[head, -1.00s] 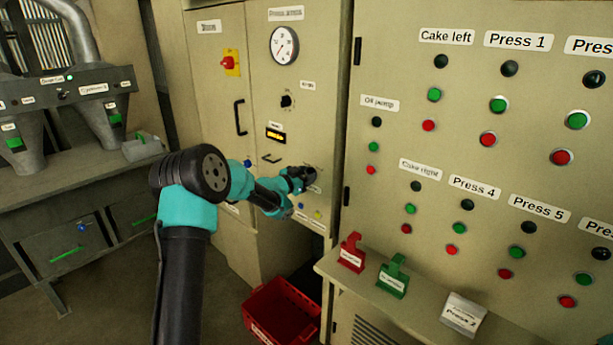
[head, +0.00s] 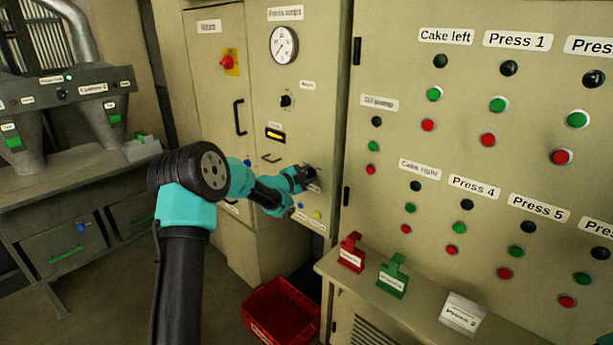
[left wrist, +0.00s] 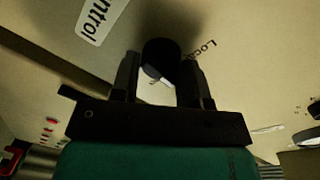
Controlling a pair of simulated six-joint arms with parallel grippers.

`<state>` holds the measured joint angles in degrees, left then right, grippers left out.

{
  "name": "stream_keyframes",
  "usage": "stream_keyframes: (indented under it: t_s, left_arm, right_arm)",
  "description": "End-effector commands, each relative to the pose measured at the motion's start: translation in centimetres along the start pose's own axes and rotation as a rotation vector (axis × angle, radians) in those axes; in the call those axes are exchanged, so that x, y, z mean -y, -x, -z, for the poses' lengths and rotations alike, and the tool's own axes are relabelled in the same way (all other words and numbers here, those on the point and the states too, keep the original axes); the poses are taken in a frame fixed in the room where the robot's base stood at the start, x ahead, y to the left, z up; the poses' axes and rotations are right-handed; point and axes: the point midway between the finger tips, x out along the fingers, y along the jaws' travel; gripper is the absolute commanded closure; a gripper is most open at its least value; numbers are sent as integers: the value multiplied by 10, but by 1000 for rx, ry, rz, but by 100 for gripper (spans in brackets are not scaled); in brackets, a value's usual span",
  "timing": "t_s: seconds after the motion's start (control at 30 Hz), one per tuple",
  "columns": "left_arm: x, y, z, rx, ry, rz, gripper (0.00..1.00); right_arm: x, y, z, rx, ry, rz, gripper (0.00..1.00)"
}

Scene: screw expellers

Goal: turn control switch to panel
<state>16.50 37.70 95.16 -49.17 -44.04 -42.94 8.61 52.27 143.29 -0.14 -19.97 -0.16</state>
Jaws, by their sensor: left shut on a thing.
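The control switch (left wrist: 160,58) is a black round knob on the beige cabinet, seen in the left wrist view with a "...ntrol" label to its upper left and "Loc..." lettering to its right. My left gripper (left wrist: 158,80) is shut on the knob, one finger on either side. In the head view my left gripper (head: 304,180) is against the cabinet front, below the yellow display, and the arm hides the switch. Which way the knob points cannot be told clearly.
The cabinet holds a gauge (head: 284,45), a smaller black knob (head: 286,101) and a red switch (head: 228,62). At the right, a panel has several buttons. Red (head: 351,252) and green (head: 393,276) tags stand on a ledge. A red crate (head: 281,311) is below.

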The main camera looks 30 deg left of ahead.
Motion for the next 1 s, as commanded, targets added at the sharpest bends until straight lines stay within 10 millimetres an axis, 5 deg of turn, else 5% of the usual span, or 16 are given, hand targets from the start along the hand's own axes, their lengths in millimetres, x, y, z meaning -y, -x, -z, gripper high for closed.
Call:
stream_keyframes:
  t_s: [0.6, 1.0]
  left_arm:
    - [1, 0, 1, 41, -565, -4, 82]
    - [0, 0, 1, 55, -753, -6, 82]
  right_arm:
    - [0, 0, 0, 0, 0, 0, 57]
    - [0, 0, 0, 0, 0, 0, 57]
